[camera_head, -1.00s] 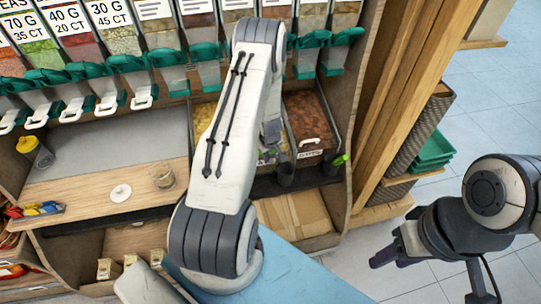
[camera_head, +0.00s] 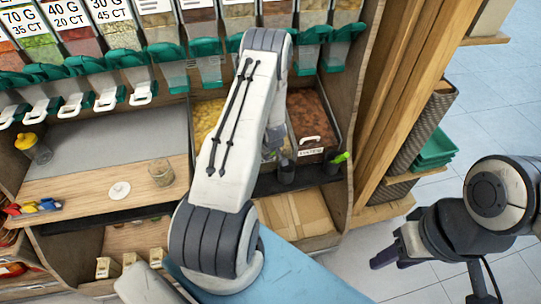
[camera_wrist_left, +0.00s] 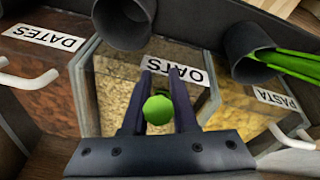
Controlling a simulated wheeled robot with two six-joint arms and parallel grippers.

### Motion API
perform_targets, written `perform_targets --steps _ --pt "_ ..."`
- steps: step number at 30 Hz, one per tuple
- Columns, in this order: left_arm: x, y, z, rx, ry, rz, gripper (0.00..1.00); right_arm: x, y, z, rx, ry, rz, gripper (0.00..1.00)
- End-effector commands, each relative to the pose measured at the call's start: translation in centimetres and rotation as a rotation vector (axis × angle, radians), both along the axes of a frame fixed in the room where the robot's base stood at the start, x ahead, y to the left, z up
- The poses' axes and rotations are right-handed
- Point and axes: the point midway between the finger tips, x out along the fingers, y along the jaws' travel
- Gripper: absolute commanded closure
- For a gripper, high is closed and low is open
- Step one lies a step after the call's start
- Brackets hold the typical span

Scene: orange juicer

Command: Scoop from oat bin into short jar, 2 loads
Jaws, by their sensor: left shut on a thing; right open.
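My left gripper (camera_wrist_left: 165,78) is shut on a green-handled scoop (camera_wrist_left: 157,109). The handle's round end shows between the fingers; the scoop's bowl is hidden. The oat bin (camera_wrist_left: 119,88), labelled OATS, lies beyond the gripper between the dates bin (camera_wrist_left: 55,105) and the pasta bin (camera_wrist_left: 240,108). In the head view my left arm hides most of the oat bin and the left fingertips. A short glass jar (camera_head: 161,172) stands upright on the wooden counter, left of my left arm. My right gripper (camera_head: 390,251) is open and empty at lower right, away from the shelf.
A dark empty cup (camera_wrist_left: 124,22) and a cup with green handles (camera_wrist_left: 252,48) hang before the bins. Another green handle (camera_head: 340,158) shows at right. A white round lid (camera_head: 119,191) lies by the jar. A yellow-topped container (camera_head: 33,148) stands left. Dispensers hang above.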

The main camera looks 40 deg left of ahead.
Motion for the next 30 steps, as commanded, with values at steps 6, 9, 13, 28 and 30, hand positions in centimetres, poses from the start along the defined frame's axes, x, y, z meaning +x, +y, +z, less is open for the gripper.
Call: perform_targets --steps 6,9,13,28,30 --pt "1.1 1.1 2.1 0.089 -0.083 0.023 1.00 0.0 0.0 -1.4 0.000 0.000 0.000 0.55" --pt "0.9 0.6 2.9 0.111 -0.093 0.021 1.00 0.0 0.0 -0.9 0.000 0.000 0.000 0.55" --pt "0.5 -0.1 3.6 0.137 -0.104 0.014 1.00 0.0 0.0 -0.8 0.000 0.000 0.000 0.55" --pt "-1.2 -2.2 6.1 0.203 -0.138 0.008 1.00 0.0 0.0 0.2 0.000 0.000 0.000 0.55" --pt "-1.4 -2.4 6.4 0.212 -0.143 0.009 1.00 0.0 0.0 0.3 0.000 0.000 0.000 0.55"
